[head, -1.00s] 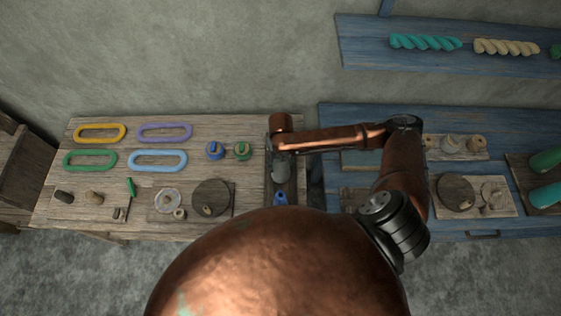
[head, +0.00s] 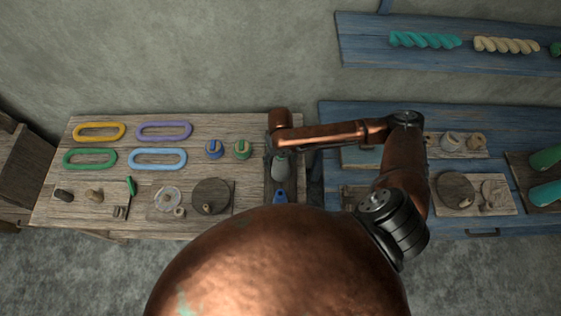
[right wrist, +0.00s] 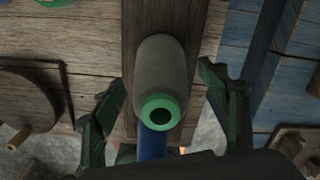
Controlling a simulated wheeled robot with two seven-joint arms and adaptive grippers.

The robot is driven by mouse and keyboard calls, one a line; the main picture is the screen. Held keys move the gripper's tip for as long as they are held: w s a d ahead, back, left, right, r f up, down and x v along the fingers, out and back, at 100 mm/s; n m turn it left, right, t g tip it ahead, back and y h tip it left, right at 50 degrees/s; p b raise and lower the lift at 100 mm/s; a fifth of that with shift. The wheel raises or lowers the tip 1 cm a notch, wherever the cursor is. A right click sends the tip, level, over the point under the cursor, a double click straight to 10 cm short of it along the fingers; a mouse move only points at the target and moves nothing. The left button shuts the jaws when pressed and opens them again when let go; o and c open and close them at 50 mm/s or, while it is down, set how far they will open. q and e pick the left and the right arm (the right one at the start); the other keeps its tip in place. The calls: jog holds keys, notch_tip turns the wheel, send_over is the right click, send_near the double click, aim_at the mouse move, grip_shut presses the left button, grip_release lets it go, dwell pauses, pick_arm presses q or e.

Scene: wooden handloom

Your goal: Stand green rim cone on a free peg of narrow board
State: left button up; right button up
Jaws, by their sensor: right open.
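The green rim cone (right wrist: 158,85) is grey with a green ring around a dark hole, and its ring end faces the right wrist camera. Its grey body also shows in the head view (head: 280,168). It is over the narrow board (right wrist: 130,45), a dark strip between the two tables; whether a peg is inside it is hidden. My right gripper (right wrist: 162,76) is open, one finger on each side of the cone, with gaps showing. A blue piece (head: 281,196) is nearer me on the same board. No free peg shows clearly. My left gripper is not in view.
The left table (head: 115,212) holds colored rings, blue and green spools (head: 214,149) and a round dark disc (head: 211,196) close left of the board. The blue table (head: 335,115) at right holds trays with cones and another disc (head: 455,190).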

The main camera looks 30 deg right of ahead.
notch_tip(320, 180, up, 11)
dwell(0.3)
jog(key=shift+f, duration=0.15)
